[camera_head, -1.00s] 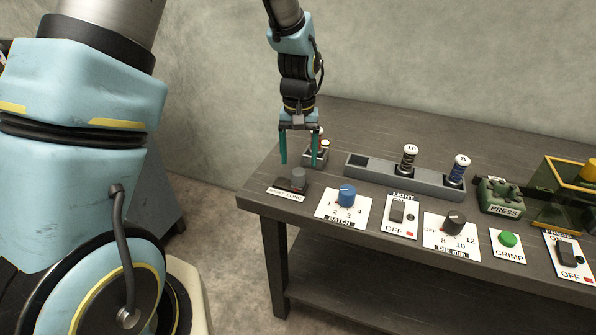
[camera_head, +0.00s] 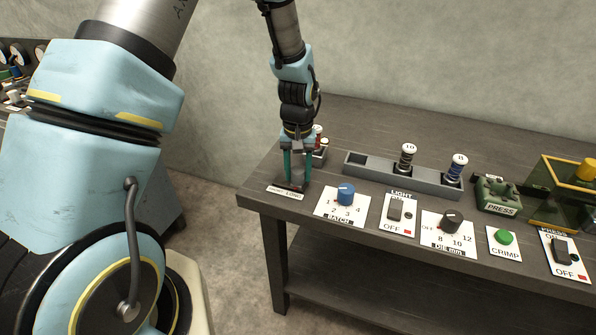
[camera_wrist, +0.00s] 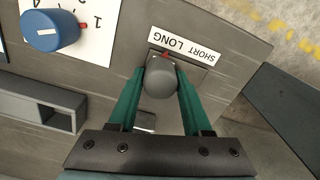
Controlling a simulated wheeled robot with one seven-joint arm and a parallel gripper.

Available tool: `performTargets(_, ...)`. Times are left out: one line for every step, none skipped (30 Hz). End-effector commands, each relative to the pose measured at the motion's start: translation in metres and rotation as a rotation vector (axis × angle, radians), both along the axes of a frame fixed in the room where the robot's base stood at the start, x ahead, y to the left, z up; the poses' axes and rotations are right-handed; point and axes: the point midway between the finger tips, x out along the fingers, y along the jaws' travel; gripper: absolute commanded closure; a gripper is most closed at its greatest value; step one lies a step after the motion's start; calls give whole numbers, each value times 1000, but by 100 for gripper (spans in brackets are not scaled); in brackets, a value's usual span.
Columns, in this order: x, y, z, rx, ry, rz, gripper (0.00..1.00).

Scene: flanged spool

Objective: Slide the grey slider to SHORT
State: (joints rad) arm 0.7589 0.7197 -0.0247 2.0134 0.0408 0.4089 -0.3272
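The grey slider (camera_wrist: 161,80) is a round grey knob on a dark base at the table's left front corner; in the head view the knob (camera_head: 298,174) is partly hidden by my fingers. Its white label (camera_wrist: 185,45) reads SHORT LONG, upside down in the wrist view. The knob stands at the LONG end. My gripper (camera_head: 298,178) points down with its two green fingers on either side of the knob. In the wrist view my gripper (camera_wrist: 161,72) appears closed against the knob, with no clear gap.
A blue batch dial (camera_head: 346,194) on a white plate sits just right of the slider. A grey tray (camera_head: 383,173) with two spools lies behind. The table edge is close in front and left.

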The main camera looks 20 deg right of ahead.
Motion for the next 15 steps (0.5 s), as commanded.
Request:
performTargets(0,0,0,0,0,0,58)
performTargets(0,0,0,0,0,0,61)
performTargets(0,0,0,0,0,0,66)
performTargets(0,0,0,0,0,0,69)
performTargets(0,0,0,0,0,0,72)
performTargets(0,0,0,0,0,0,77)
performTargets(0,0,0,0,0,0,80)
performTargets(0,0,0,0,0,0,84)
performTargets(0,0,0,0,0,0,88)
performTargets(0,0,0,0,0,0,92)
performTargets(0,0,0,0,0,0,95)
performTargets(0,0,0,0,0,0,99)
performTargets(0,0,0,0,0,0,100)
performTargets(0,0,0,0,0,0,100)
performTargets(0,0,0,0,0,0,100)
